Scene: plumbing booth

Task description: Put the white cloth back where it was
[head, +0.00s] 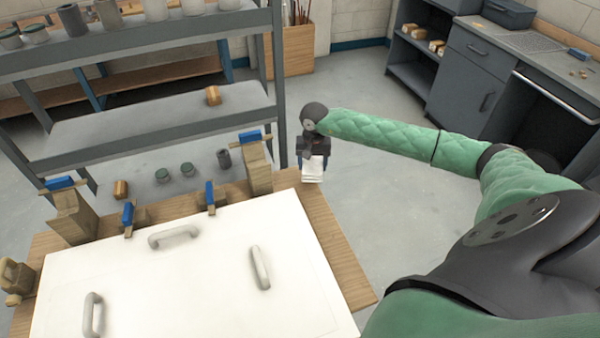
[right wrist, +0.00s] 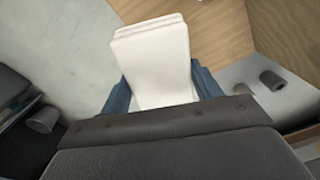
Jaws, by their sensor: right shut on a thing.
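The white cloth (head: 312,174) is a small folded stack. It hangs from my right gripper (head: 313,160) near the back right corner of the wooden table. In the right wrist view the cloth (right wrist: 155,60) sits between the two blue fingers of the right gripper (right wrist: 162,90), which is shut on it. The wooden tabletop (right wrist: 210,25) shows beyond the cloth, and I cannot tell whether the cloth touches it. My left gripper is not in view.
A white panel (head: 190,275) with grey handles covers most of the wooden table (head: 345,265). Blue-handled wooden blocks (head: 255,165) stand along its back edge. A grey shelf rack (head: 160,125) with pots stands behind. The table's right edge strip is bare.

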